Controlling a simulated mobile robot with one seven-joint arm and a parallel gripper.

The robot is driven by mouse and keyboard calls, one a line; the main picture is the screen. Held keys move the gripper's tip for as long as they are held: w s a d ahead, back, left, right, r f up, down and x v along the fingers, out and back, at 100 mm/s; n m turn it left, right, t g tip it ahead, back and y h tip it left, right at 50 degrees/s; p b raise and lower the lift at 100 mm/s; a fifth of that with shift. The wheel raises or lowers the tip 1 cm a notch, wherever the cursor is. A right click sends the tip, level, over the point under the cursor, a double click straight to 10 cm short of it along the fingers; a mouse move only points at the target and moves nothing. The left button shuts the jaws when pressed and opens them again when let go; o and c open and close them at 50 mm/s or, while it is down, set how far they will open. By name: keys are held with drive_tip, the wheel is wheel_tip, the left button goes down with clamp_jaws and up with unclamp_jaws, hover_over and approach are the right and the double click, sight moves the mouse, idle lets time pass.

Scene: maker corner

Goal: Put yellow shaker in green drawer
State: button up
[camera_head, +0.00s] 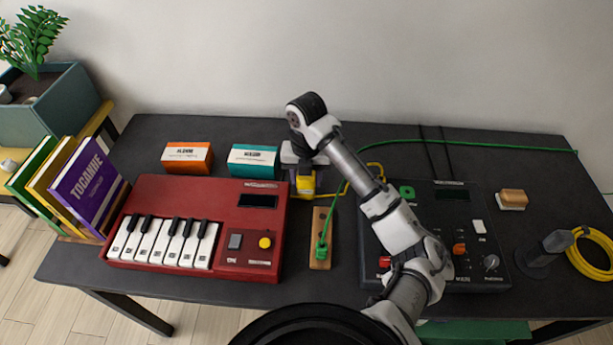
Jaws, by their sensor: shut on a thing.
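My gripper points down and is shut on the shaker; the fingers are mostly hidden by my wrist. I cannot tell whether the shaker touches the table. A green surface (480,332), which looks like the green drawer, shows below the table's front edge at the bottom right. My arm hides part of it, and I cannot see how far it is open.
The red keyboard (190,222) lies left of my gripper and the black console (478,240) right, under my arm. A wooden strip with a green plug (321,240) lies between them. Orange (186,158) and teal (254,161) boxes stand behind. A green cable (480,146) crosses the back.

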drive_tip(key=o, duration=0.7)
